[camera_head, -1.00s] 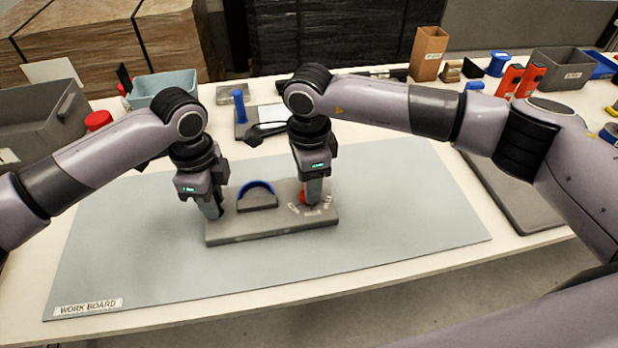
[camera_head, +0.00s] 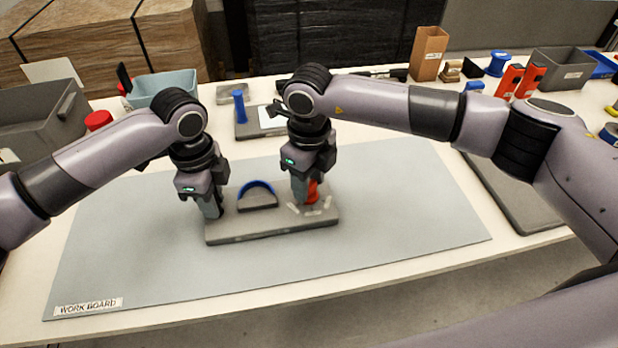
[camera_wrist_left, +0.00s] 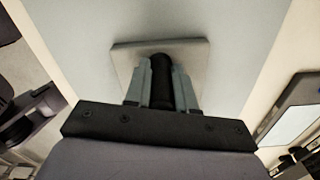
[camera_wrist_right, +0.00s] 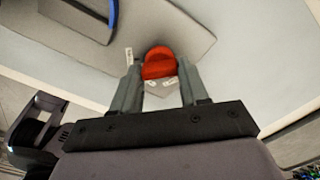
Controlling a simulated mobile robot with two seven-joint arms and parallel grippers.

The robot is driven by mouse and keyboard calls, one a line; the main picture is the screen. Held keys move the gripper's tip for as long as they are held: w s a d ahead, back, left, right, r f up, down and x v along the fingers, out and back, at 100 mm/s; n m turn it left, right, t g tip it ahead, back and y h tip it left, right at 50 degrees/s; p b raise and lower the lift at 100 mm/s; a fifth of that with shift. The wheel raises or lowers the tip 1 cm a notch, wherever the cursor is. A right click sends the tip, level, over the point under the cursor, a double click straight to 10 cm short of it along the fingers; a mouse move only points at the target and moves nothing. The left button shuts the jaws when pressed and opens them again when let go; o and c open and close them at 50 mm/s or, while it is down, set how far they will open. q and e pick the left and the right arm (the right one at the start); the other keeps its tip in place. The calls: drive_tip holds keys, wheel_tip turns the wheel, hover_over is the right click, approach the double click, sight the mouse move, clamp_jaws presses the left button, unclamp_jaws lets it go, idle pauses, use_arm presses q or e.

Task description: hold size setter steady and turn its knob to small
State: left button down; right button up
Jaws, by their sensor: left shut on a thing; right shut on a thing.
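The size setter (camera_head: 270,229) is a flat grey block on the work board, with a blue arch (camera_head: 257,187) at its middle. My left gripper (camera_head: 212,212) is at the block's left end. In the left wrist view it is shut on a black upright post (camera_wrist_left: 161,78) that stands on the grey base (camera_wrist_left: 128,60). My right gripper (camera_head: 303,201) is at the right end, shut on the red knob (camera_head: 313,190). The knob also shows between its fingers in the right wrist view (camera_wrist_right: 159,62). Small white labels (camera_wrist_right: 167,82) lie around the knob; their words are too small to read.
The grey-blue work board (camera_head: 400,215) is clear around the setter. Behind it stand a blue-grey bin (camera_head: 170,85), a blue post on a grey plate (camera_head: 239,105) and a brown box (camera_head: 428,52). A dark grey tray (camera_head: 510,200) lies at the right.

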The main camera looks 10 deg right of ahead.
drive_tip(key=shift+r+m, duration=0.1)
drive_tip(key=shift+m, duration=1)
drive_tip(key=o, duration=1.1)
drive_tip(key=shift+c, duration=0.2)
wheel_tip(320, 180, up, 12)
use_arm(q)
drive_tip(key=c, duration=0.9)
unclamp_jaws()
